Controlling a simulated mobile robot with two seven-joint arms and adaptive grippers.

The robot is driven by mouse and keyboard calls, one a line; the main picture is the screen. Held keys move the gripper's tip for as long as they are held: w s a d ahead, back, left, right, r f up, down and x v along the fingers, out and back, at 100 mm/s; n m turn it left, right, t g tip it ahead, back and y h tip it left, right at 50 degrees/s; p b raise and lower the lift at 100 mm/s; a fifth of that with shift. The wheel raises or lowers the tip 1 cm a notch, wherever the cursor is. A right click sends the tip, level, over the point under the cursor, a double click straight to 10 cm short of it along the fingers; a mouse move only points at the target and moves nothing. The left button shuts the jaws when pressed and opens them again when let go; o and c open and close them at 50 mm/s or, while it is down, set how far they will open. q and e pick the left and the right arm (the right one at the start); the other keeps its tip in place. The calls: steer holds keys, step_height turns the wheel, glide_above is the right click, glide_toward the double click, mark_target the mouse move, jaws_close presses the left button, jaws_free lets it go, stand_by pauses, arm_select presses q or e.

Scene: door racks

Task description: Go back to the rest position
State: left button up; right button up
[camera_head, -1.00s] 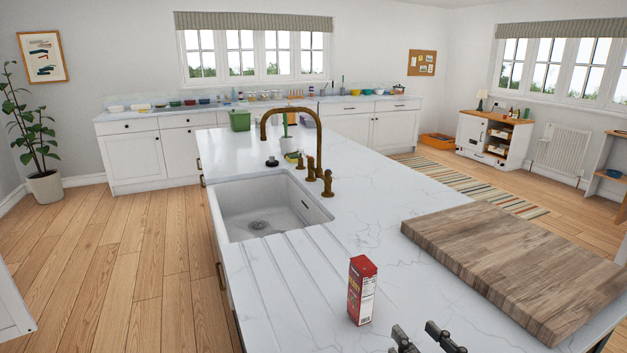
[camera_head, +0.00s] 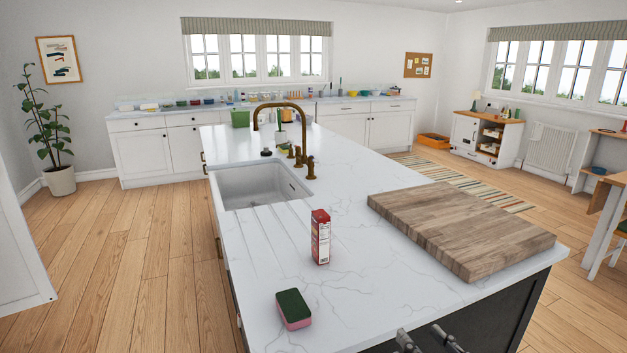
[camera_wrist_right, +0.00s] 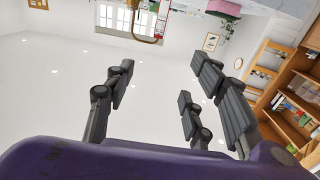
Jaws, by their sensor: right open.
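My right gripper (camera_head: 432,342) shows at the bottom edge of the head view, just off the island's front edge. In the right wrist view its fingers (camera_wrist_right: 165,82) are spread apart with nothing between them. That view is upside down, with the ceiling filling much of it. My left gripper is not in view.
The white marble island (camera_head: 350,285) carries a red box (camera_head: 320,237), a green and pink sponge (camera_head: 293,309), a wooden board (camera_head: 460,228) and a sink (camera_head: 255,187) with a brass tap (camera_head: 281,105). Wooden floor (camera_head: 140,270) lies open to the left.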

steer(key=s+d+f+m+g+h+p, duration=0.1)
steer(key=s+d+f+g+h, duration=0.1)
steer(key=f, duration=0.7)
steer(key=s+d+f+m+g+h+p, duration=0.1)
steer(key=s+d+f+h, duration=0.15)
steer(key=f, duration=0.75)
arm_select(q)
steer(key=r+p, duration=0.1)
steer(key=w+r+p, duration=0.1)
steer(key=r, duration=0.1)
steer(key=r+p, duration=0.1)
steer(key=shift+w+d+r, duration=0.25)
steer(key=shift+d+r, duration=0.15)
arm_select(e)
steer(key=s+a+f+m+g+h, duration=0.1)
steer(key=s+f+g, duration=0.1)
steer(key=s+f, duration=0.5)
steer(key=s+a+f+m+g+h, duration=0.1)
steer(key=s+f, duration=0.6)
steer(key=s, duration=0.7)
steer(key=shift+s+a+g, duration=0.25)
steer(key=shift+a+g, duration=0.2)
steer(key=shift+g, duration=0.55)
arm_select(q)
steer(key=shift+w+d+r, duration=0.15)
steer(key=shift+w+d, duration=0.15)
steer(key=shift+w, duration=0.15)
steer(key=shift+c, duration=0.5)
arm_select(e)
steer(key=shift+c, duration=0.5)
